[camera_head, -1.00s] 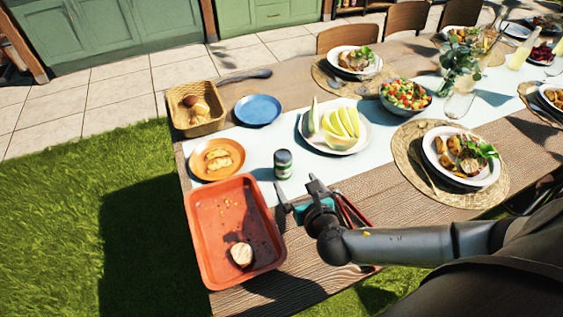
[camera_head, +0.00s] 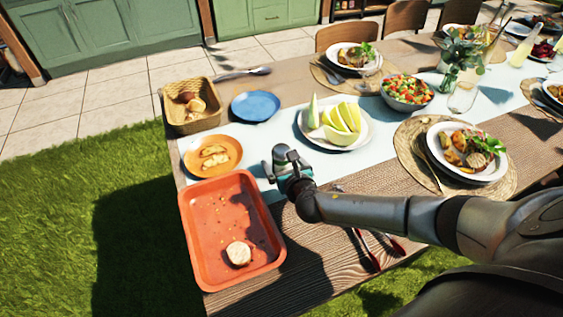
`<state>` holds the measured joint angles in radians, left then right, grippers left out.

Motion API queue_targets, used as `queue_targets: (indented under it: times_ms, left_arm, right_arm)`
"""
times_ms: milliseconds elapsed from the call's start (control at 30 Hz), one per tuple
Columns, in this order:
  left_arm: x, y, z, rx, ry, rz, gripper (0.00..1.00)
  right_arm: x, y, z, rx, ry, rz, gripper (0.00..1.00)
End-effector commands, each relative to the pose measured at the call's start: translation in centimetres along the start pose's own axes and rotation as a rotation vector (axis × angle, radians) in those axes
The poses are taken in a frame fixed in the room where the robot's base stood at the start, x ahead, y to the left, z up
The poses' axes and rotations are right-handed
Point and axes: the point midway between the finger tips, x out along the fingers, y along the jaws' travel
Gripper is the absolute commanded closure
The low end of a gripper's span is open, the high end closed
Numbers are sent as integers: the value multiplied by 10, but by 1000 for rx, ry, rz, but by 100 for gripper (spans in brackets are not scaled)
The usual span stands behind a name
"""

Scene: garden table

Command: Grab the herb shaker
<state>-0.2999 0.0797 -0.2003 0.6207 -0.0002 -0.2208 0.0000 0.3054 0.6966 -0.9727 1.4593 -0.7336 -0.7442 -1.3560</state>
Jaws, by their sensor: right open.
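The herb shaker (camera_head: 280,152) is a small can with a grey lid, upright on the pale table runner. It stands between the orange plate and the white melon plate. Only its upper part shows; my right gripper hides the rest. My right gripper (camera_head: 281,163) is open at the shaker, with its fingers seeming to lie on either side of it. I cannot tell whether they touch it. My left gripper is not in view.
A red tray (camera_head: 213,232) with a pale round piece lies in front. The orange plate (camera_head: 192,165), bread basket (camera_head: 200,125), blue plate (camera_head: 255,106) and white melon plate (camera_head: 362,137) are near the shaker. Red-handled utensils (camera_head: 367,250) lie below my right arm.

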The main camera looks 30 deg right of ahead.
Motion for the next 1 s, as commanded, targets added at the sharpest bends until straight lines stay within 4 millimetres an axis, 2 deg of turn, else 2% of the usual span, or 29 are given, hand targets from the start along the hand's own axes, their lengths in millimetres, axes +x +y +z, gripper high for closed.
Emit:
queue_targets:
  times_ms: [200,1000]
  left_arm:
    - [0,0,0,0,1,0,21]
    - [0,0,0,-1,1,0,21]
  right_arm:
    - [0,0,0,0,0,0,3]
    - [0,0,0,0,0,-1,93]
